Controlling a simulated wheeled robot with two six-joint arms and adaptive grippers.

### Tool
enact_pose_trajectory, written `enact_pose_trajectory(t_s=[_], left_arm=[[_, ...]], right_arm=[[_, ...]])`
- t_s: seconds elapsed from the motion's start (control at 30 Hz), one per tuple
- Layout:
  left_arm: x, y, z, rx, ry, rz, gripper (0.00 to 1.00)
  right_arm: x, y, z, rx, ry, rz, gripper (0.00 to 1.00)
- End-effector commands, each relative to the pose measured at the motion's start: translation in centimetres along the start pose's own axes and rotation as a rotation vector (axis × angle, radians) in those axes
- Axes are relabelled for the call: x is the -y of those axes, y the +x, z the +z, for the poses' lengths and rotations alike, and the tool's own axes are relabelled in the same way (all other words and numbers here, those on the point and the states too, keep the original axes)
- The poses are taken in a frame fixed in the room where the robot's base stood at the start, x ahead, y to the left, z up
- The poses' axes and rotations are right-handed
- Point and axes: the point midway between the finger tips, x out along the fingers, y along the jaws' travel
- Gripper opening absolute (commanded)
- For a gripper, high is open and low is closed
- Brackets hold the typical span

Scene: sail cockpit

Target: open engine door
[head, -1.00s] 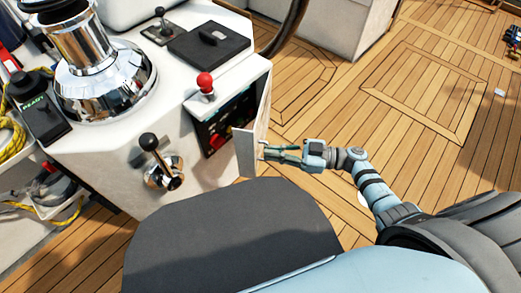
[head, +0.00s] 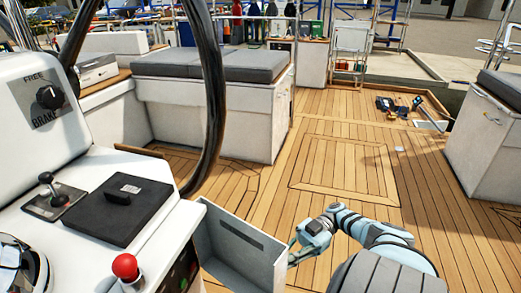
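The engine door (head: 230,262) is a white panel with a raised rim and a dark strip. It stands swung out from the right side of the white console, at the lower middle of the head view. Part of the dark engine panel (head: 182,272) shows in the opening beside it. My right gripper (head: 292,254) is at the door's right edge, on the side away from the console. Its fingers are small here, and I cannot tell whether they touch the door or are closed. My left gripper is out of view.
The console carries a red-knobbed lever (head: 125,267), a black hatch (head: 117,209) and a small lever (head: 53,190). A dark steering wheel (head: 214,95) rises behind it. A cushioned bench (head: 205,110) stands beyond. Wooden deck (head: 345,165) is open to the right.

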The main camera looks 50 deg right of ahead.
Motion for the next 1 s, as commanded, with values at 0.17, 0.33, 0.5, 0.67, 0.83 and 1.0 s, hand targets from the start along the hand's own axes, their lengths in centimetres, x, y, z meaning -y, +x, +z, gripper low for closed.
enact_pose_trajectory(t_s=[0.17,0.33,0.5,0.67,0.83,1.0], left_arm=[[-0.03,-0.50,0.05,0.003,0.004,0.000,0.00],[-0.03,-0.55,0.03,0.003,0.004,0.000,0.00],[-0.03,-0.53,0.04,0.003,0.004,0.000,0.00],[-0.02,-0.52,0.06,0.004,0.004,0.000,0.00],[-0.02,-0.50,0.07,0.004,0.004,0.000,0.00],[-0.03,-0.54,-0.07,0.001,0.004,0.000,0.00]], right_arm=[[-0.10,-0.42,-0.05,-0.002,-0.010,0.011,0.00],[-0.09,-0.43,-0.08,-0.004,-0.010,0.010,0.00],[-0.08,-0.41,-0.08,-0.004,-0.009,0.009,0.15],[0.20,-0.60,-0.01,-0.002,-0.006,0.011,0.28],[0.40,-0.75,0.01,0.000,-0.004,0.013,0.28],[0.43,-0.76,-0.07,0.001,-0.004,0.011,0.28]])
